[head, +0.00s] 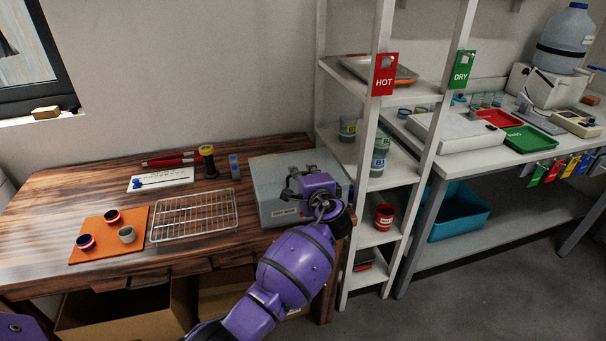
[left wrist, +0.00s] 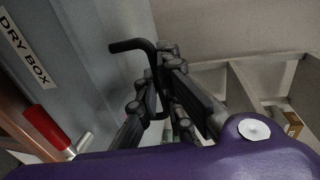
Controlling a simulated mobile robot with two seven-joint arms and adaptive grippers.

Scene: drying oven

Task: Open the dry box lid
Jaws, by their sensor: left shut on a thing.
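The grey dry box (head: 268,180) stands at the right end of the wooden table, and its lid looks closed in the head view. In the left wrist view the box's grey face (left wrist: 85,50) carries a "DRY BOX" label (left wrist: 24,45). A black bent handle (left wrist: 130,45) sticks out from it. A red-gripped lever (left wrist: 45,128) shows at lower left. My left gripper (head: 300,185) is at the box's front right; in the left wrist view its fingers (left wrist: 155,105) are shut around the handle. My arm hides part of the box front. My right gripper is not in view.
A wire rack (head: 195,214) and an orange mat (head: 107,252) with small cups lie left of the box. A white shelf unit (head: 350,200) stands close on the right. Open cardboard boxes (head: 120,315) are under the table.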

